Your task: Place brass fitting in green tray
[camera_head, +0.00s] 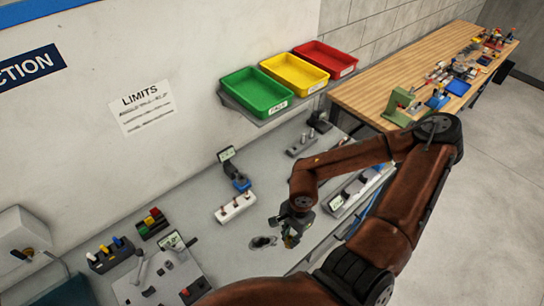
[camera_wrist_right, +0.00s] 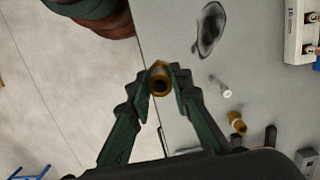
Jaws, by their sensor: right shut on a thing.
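My right gripper (camera_head: 290,238) hangs over the grey workbench near its front edge. In the right wrist view my right gripper (camera_wrist_right: 160,78) is shut on a brass fitting (camera_wrist_right: 160,85), a hollow golden ring held between the fingertips. The green tray (camera_head: 256,94) sits on a shelf against the wall, farther back than the gripper. It looks empty and has a label on its front. Another brass-coloured piece (camera_wrist_right: 236,122) lies on the bench beside the gripper. My left gripper is not in view.
A yellow tray (camera_head: 295,75) and a red tray (camera_head: 326,58) stand to the right of the green one. A white block with pegs (camera_head: 235,207) and a blue device (camera_head: 241,183) stand on the bench. A clear piece (camera_wrist_right: 220,87) and a dark patch (camera_wrist_right: 209,30) show near the gripper.

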